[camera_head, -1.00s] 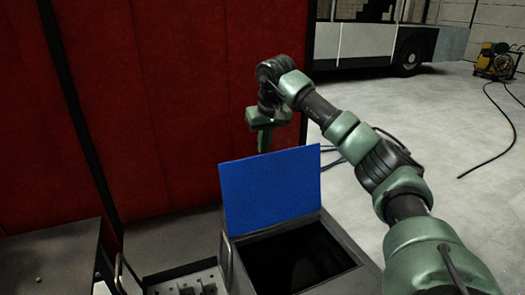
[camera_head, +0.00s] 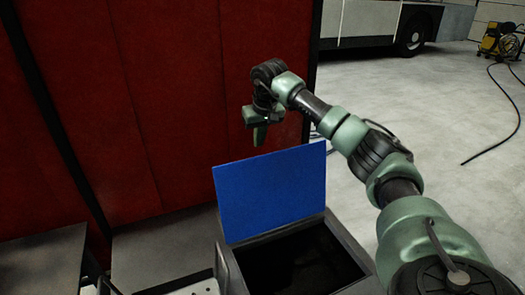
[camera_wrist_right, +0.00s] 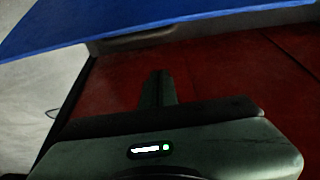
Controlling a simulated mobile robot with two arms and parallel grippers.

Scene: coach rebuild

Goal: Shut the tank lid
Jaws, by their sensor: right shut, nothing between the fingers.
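The tank lid (camera_head: 270,192) is a blue panel standing upright, open, at the back edge of the grey tank (camera_head: 345,240). The tank's dark opening (camera_head: 305,258) faces up. My right gripper (camera_head: 259,137) is shut and empty, pointing down behind and just above the lid's top edge in the head view. In the right wrist view the shut fingers (camera_wrist_right: 158,88) show in the middle, and the blue lid (camera_wrist_right: 150,25) crosses the top. I see a gap between fingers and lid there. My left gripper is not in view.
A red padded wall (camera_head: 150,110) stands behind the tank on the left. A grey bench (camera_head: 40,265) is at the lower left. Open concrete floor (camera_head: 450,130) lies to the right, with a cable and a yellow machine (camera_head: 500,42) far off.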

